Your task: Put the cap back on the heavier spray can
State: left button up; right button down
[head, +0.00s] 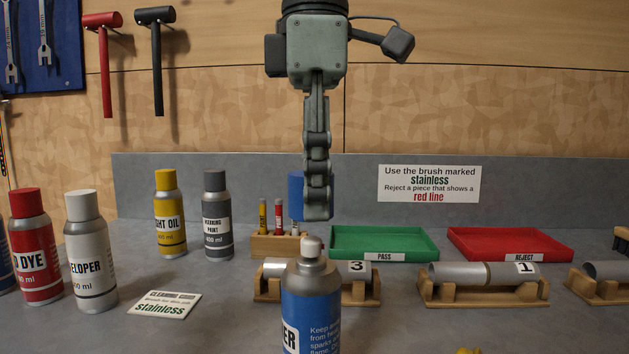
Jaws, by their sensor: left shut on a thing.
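My left gripper (317,205) comes down from the top middle and is shut on a blue cap (295,187), which shows to the left of the fingers. The fingers hide part of the cap. A blue-labelled spray can (311,305) stands upright at the front middle, its bare nozzle showing and its base cut off by the frame. The gripper and cap are above the can's nozzle in the picture, apart from it; the exact depth between them is hard to tell. My right gripper is not in view.
Capped red (35,250), white (90,255), yellow (170,215) and grey (217,215) cans stand left. Behind the blue can are a wooden pen block (262,246), a green tray (383,233), a red tray (511,233) and wooden cradles holding tubes (484,292). A card (164,305) lies left.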

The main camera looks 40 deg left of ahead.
aim_at(315, 238)
pick_arm(q)
jog(key=shift+f, duration=0.2)
jog(key=shift+f+b, duration=0.6)
jog(key=shift+f, duration=0.25)
jog(key=shift+f, duration=0.1)
jog(key=shift+f+b, duration=0.4)
jog(key=shift+f, duration=0.25)
jog(key=shift+f, duration=0.6)
dwell(0.4)
jog(key=shift+f, duration=0.3)
dwell(1.4)
jog(key=o, duration=0.9)
jog(key=shift+c, duration=0.2)
jog(key=shift+o, duration=0.6)
